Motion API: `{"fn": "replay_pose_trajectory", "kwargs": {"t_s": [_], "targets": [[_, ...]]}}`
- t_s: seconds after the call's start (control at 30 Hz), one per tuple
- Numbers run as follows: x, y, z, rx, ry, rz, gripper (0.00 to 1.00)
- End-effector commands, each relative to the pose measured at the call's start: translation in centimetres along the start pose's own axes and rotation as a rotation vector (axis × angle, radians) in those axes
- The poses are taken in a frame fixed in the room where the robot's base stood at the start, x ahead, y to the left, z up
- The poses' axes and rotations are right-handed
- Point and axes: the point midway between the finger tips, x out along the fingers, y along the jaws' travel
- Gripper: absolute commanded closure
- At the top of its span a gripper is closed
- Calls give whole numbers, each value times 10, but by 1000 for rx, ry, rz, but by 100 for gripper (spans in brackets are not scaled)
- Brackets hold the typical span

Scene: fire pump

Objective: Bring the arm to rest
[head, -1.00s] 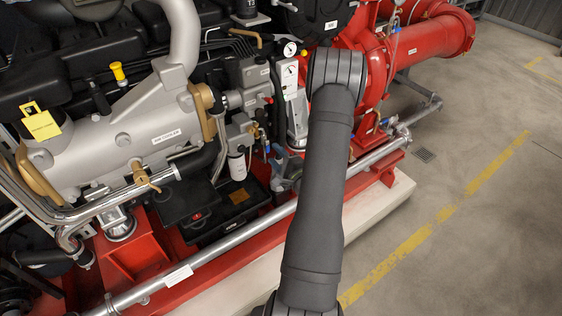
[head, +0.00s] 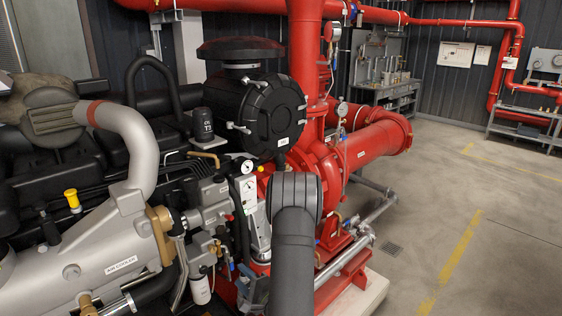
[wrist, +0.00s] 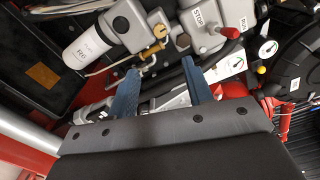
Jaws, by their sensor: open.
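My gripper (wrist: 158,92) shows in the wrist view with its two blue fingers apart and nothing visible between them. Beyond the fingers are grey engine parts, a brass fitting (wrist: 157,38) and a white filter canister (wrist: 88,47). In the head view my dark grey arm rises from the bottom centre in front of the engine. The fire pump's red casing (head: 335,155) stands right of the arm. Whether the fingers touch anything is hard to tell; they look apart from the parts behind.
The grey air cooler (head: 90,265) and black air filter housing (head: 262,115) crowd the left and centre. A silver pipe (head: 345,262) runs along the base. In the wrist view, a red knob (wrist: 229,33) sits near the fingers. Open floor (head: 430,190) lies to the right.

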Motion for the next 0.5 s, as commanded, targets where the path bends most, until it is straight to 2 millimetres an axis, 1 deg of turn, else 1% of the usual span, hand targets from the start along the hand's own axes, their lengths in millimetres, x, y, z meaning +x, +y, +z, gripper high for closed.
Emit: {"fn": "replay_pose_trajectory", "kwargs": {"t_s": [0.5], "targets": [[102, 0, 1, -3, -3, -1, 54]]}}
